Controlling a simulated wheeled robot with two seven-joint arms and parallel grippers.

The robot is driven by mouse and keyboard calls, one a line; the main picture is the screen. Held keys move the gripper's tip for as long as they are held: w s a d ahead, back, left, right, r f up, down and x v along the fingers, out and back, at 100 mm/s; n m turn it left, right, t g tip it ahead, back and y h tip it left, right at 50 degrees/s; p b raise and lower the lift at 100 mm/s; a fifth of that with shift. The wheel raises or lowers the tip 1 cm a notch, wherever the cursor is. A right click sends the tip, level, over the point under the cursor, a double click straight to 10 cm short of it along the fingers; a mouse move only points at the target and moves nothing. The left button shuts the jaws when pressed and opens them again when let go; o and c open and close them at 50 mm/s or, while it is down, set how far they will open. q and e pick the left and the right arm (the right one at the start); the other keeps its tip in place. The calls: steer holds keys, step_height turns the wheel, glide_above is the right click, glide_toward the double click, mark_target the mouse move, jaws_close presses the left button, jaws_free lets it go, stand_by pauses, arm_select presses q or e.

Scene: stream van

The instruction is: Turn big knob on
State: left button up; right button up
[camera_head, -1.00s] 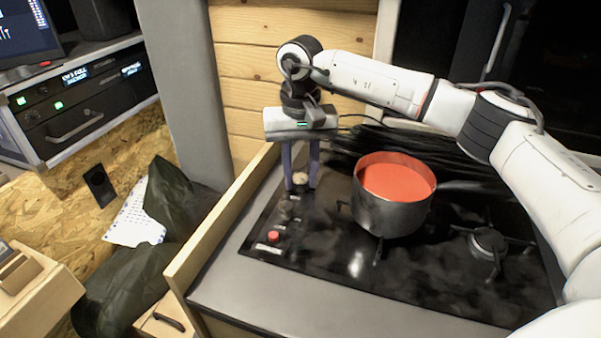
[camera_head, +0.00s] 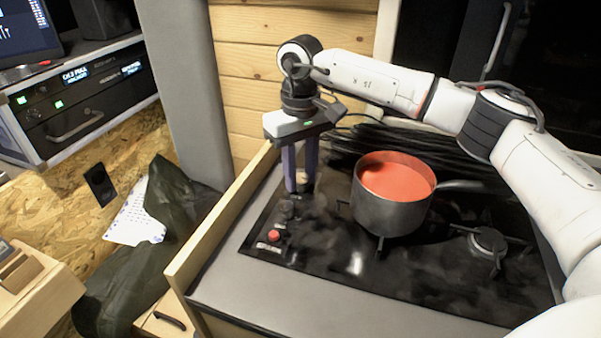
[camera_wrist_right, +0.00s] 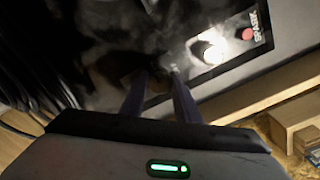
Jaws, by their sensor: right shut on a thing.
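My right gripper (camera_head: 299,186) points down at the back left of the black stove top (camera_head: 330,258), its two purple-grey fingers on either side of a pale knob (camera_head: 302,177) and shut on it. In the right wrist view the fingers (camera_wrist_right: 160,80) reach down to the dark stove surface; what is between the tips is too dark to make out. Smaller dark knobs (camera_head: 287,209) and a red button (camera_head: 274,235) line up in front along the left edge. The red button also shows in the wrist view (camera_wrist_right: 247,33). My left gripper is not in view.
A dark pot (camera_head: 390,212) with red contents stands on a burner just right of my right gripper. A bare burner (camera_head: 488,241) is further right. A wooden side board (camera_head: 222,232) borders the counter on the left. Black cables (camera_head: 355,150) lie behind.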

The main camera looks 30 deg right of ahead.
mark_target(301, 177)
steer(key=o, duration=1)
steer(key=shift+o, duration=0.2)
step_height(301, 177, up, 10)
steer(key=shift+r+b, duration=0.2)
steer(key=shift+b, duration=0.15)
step_height(301, 177, down, 10)
steer(key=shift+f+p, duration=0.2)
steer(key=shift+p, duration=0.1)
